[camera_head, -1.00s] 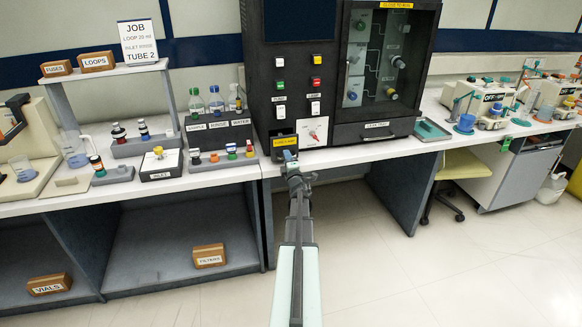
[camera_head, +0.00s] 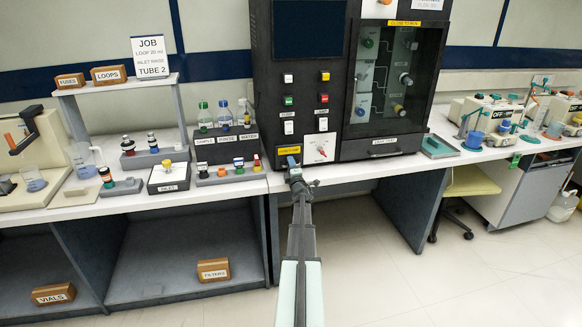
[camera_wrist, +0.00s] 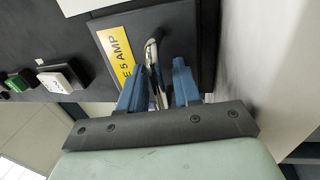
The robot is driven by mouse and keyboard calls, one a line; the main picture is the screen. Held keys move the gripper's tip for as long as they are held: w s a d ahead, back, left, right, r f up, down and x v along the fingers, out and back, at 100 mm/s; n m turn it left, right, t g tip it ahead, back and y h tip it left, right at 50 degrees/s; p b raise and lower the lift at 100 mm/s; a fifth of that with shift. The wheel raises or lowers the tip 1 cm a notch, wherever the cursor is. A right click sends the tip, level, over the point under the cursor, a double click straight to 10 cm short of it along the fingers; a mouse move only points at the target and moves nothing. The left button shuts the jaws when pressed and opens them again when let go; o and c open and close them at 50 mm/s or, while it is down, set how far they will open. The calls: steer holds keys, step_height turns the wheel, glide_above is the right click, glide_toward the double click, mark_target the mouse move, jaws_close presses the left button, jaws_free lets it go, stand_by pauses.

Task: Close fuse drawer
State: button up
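The fuse drawer (camera_head: 289,151) is a small dark box low on the left of the black machine, with a yellow label. In the wrist view its dark front, yellow "5 AMP" label (camera_wrist: 117,55) and curved metal handle (camera_wrist: 152,52) show close up. My gripper (camera_head: 293,168) is right at the drawer. It shows in the wrist view as two blue fingers (camera_wrist: 158,80), one on each side of the handle. Whether both fingers press on the handle is unclear. How far the drawer stands out is hard to tell, as my gripper covers part of it.
The black machine (camera_head: 300,75) stands on the white bench, with a glass-fronted cabinet (camera_head: 390,80) at its right. The floor in front is clear.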

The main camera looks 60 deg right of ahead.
steer(key=shift+s+a, duration=0.1)
steer(key=shift+a, duration=0.05)
steer(key=v, duration=1.3)
steer(key=shift+s+a, duration=0.25)
